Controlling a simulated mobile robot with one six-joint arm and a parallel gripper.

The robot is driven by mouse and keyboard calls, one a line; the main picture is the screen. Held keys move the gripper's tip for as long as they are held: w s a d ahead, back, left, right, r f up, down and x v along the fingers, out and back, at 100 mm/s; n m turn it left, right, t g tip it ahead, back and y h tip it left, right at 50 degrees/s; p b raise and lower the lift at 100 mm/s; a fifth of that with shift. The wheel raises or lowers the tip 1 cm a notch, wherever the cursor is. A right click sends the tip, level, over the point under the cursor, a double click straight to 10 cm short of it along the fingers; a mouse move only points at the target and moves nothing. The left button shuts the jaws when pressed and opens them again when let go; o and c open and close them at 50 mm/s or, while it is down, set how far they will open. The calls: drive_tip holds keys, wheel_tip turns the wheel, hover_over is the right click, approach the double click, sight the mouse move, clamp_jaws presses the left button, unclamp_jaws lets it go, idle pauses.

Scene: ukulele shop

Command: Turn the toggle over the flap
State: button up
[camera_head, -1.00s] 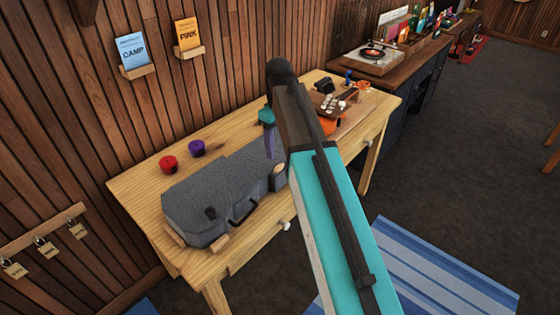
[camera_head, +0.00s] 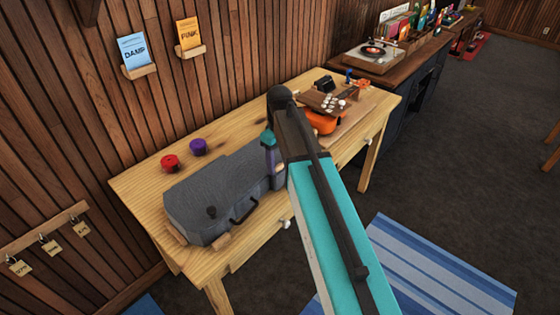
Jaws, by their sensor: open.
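A grey instrument case (camera_head: 225,183) lies closed on the wooden table, with a black handle (camera_head: 243,210) on its near side. No flap can be made out clearly at this size. My gripper (camera_head: 271,172), with purple fingers below a turquoise part, points down at the right end of the case. It is open with nothing seen in it. My arm hides part of it and the case's right end, and I cannot tell whether it touches the case.
A red spool (camera_head: 170,162) and a purple spool (camera_head: 198,147) stand behind the case. An orange ukulele (camera_head: 322,123) lies at the table's right. The wooden table (camera_head: 140,196) has bare room at its left end.

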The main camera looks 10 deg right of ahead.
drive_tip(key=c, duration=1.1)
drive_tip(key=shift+o, duration=0.3)
